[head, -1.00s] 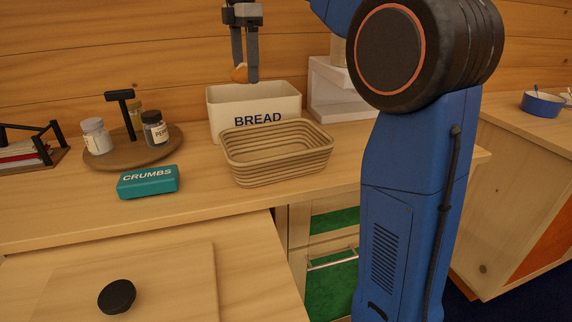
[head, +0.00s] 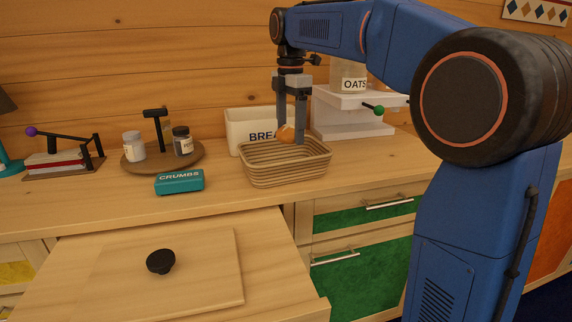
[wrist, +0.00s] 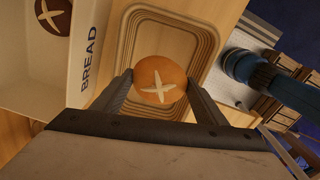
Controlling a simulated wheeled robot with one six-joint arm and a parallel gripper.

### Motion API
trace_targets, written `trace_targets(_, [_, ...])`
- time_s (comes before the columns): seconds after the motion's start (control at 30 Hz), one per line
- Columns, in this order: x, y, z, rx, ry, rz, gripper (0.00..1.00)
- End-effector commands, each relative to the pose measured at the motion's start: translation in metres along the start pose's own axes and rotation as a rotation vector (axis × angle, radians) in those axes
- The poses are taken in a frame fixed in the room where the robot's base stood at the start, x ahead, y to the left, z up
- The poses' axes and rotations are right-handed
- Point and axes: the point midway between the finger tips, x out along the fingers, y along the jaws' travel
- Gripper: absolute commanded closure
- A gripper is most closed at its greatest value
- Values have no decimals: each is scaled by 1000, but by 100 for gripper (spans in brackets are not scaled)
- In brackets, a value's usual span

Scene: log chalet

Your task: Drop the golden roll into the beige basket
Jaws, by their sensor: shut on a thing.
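The golden roll (head: 287,134), round with a pale cross on top, is held between the two fingers of my gripper (head: 289,136). It also shows in the wrist view (wrist: 160,80), with my gripper (wrist: 160,88) shut on it. The beige basket (head: 290,174), oblong and ribbed, stands on the counter. In the head view the roll is at the height of the basket's back rim or a little above it. In the wrist view the basket (wrist: 205,30) lies beneath and beyond the roll. Part of its inside is hidden by the roll and fingers.
A cream BREAD bin (head: 240,130) stands right behind the basket; a dark roll (wrist: 52,14) shows in it. A white stand with an OATS jar (head: 350,78) is behind right. A teal CRUMBS box (head: 180,181) and a round tray with jars (head: 190,160) are left.

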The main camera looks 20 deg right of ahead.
Motion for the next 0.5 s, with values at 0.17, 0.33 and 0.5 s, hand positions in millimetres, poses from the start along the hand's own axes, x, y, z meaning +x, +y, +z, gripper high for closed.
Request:
trace_targets(0.17, [18, 0, 0, 0, 0, -1, 56])
trace_targets(0.33, [29, 0, 0, 0, 0, -1, 56])
trace_targets(0.5, [32, 0, 0, 0, 0, 0, 56])
